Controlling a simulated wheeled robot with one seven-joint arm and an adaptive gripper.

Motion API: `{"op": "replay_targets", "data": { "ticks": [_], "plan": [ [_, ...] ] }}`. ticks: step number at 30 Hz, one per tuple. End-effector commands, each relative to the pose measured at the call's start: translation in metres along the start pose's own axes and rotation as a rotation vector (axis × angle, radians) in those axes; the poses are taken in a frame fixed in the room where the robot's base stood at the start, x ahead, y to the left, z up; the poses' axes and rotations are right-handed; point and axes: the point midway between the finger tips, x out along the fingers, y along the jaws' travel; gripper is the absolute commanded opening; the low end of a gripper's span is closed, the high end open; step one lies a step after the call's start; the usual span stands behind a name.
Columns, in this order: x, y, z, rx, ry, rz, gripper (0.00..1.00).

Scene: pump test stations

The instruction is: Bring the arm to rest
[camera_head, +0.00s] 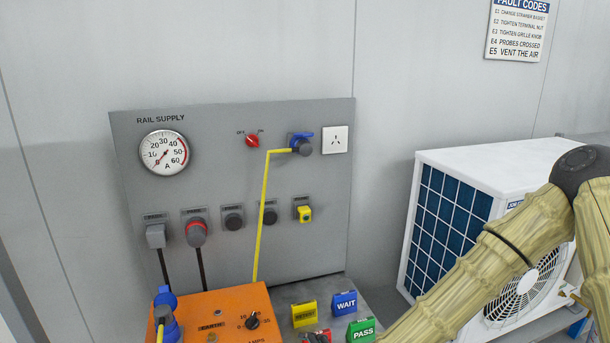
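My arm (483,265) shows at the lower right as tan, bamboo-like links with a dark grey joint (580,168). One link slopes down and left from that joint, in front of the white outdoor unit (490,165), and leaves the picture at the bottom edge. Another link runs down along the right edge. My gripper is outside the picture, so its state and anything in it are hidden.
A grey rail supply panel (315,235) with a gauge (163,152) stands at the wall. A yellow cable (264,215) runs from its blue socket down behind an orange tester (212,300). Tags, including WAIT (345,303) and PASS (361,330), stand close to my arm's lower link.

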Motion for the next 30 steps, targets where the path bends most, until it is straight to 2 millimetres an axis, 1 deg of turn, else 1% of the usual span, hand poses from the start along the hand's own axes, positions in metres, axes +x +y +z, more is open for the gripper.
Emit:
{"op": "replay_targets", "data": {
  "ticks": [1, 2, 3, 5, 6, 8, 9, 11, 12, 14, 15, 17, 18, 21, 24, 27, 30],
  "plan": [
    [0.003, 0.028, -0.012, -0.075, 0.015, 0.053, 0.64],
    [0.004, 0.044, -0.020, -0.124, 0.023, 0.082, 0.64],
    [0.004, 0.065, -0.031, -0.190, 0.031, 0.123, 0.64],
    [0.003, 0.095, -0.046, -0.290, 0.039, 0.186, 0.64],
    [0.001, 0.116, -0.058, -0.357, 0.042, 0.229, 0.64],
    [-0.004, 0.145, -0.075, -0.458, 0.043, 0.296, 0.64],
    [-0.008, 0.165, -0.087, -0.526, 0.041, 0.341, 0.64],
    [-0.017, 0.193, -0.105, -0.629, 0.033, 0.411, 0.64],
    [-0.023, 0.212, -0.117, -0.700, 0.025, 0.458, 0.64],
    [-0.035, 0.238, -0.136, -0.803, 0.008, 0.530, 0.64],
    [-0.044, 0.255, -0.149, -0.874, -0.006, 0.580, 0.64],
    [-0.059, 0.279, -0.170, -0.979, -0.033, 0.655, 0.64],
    [-0.070, 0.293, -0.182, -1.047, -0.055, 0.703, 0.64],
    [-0.096, 0.322, -0.211, -1.199, -0.114, 0.814, 0.64],
    [-0.118, 0.340, -0.233, -1.314, -0.169, 0.898, 0.64],
    [-0.132, 0.349, -0.247, -1.386, -0.208, 0.950, 0.64],
    [-0.139, 0.354, -0.253, -1.419, -0.228, 0.974, 0.64]
  ]
}}
